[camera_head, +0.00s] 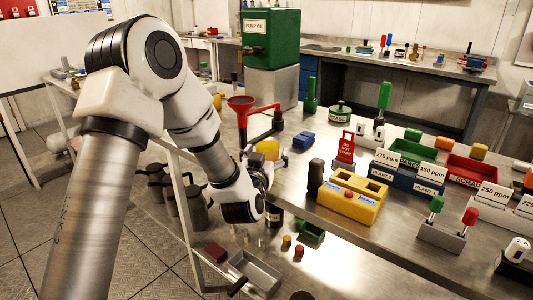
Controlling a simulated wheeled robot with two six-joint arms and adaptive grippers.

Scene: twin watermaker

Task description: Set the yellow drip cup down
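My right gripper is not in view.
A blue block (303,140), a yellow two-slot block (350,196) and a dark cylinder (316,176) stand to the right.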

